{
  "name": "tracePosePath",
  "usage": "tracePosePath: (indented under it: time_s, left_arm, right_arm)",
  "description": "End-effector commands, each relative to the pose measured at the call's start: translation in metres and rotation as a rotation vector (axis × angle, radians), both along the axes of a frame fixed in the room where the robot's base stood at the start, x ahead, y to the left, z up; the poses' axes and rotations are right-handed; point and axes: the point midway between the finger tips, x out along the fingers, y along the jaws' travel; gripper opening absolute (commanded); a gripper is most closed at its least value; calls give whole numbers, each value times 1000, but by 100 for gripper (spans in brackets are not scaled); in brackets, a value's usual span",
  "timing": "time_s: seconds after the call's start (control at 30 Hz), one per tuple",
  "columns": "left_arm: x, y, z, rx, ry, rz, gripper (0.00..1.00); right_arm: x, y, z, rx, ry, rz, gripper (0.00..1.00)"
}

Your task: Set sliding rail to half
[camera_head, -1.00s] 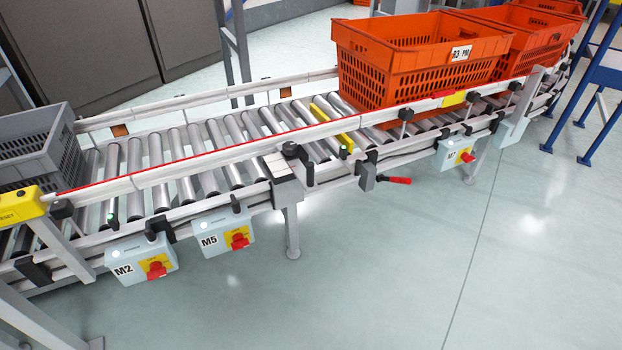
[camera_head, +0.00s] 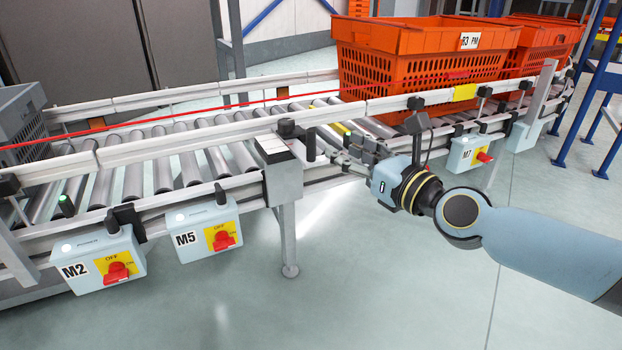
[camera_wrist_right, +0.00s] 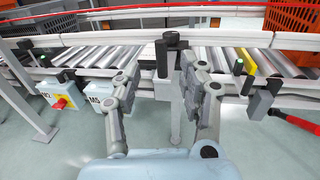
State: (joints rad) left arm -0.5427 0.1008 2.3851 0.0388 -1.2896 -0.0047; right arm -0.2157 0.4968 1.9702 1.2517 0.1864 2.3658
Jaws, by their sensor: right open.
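The near white guide rail (camera_head: 220,130) runs along the front of the roller conveyor, with a yellow patch (camera_head: 465,92) toward its right. I cannot tell which part is the sliding rail. My right gripper (camera_head: 345,152) is just right of the knob, at the conveyor's front edge. In the right wrist view its open fingers (camera_wrist_right: 157,78) point toward the post, with nothing held. My left gripper is out of view.
Orange totes (camera_head: 420,75) stand on the rollers at the right, and a grey tote (camera_head: 18,120) at the left. Switch boxes M2 (camera_head: 95,262), M5 (camera_head: 195,232) and M7 (camera_head: 465,152) hang along the front. A red-handled lever (camera_wrist_right: 295,120) sticks out at right. The front floor is clear.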

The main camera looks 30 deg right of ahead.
Motion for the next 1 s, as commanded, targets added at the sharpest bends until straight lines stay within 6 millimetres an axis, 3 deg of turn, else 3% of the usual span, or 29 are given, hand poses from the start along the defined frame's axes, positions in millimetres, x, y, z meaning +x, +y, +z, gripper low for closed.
tracePosePath:
  time_s: [0.03,0.13,0.33,0.7,1.0]
  left_arm:
    - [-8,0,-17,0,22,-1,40]
    - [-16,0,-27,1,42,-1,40]
    - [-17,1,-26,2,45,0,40]
    - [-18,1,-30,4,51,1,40]
    - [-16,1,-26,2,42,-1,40]
  right_arm:
    - [0,0,-18,-13,10,10,42]
    - [1,-2,-26,-24,15,13,42]
    - [20,-1,-21,-26,9,10,42]
    - [90,4,-23,-27,11,11,42]
    - [110,5,-24,-28,15,12,42]
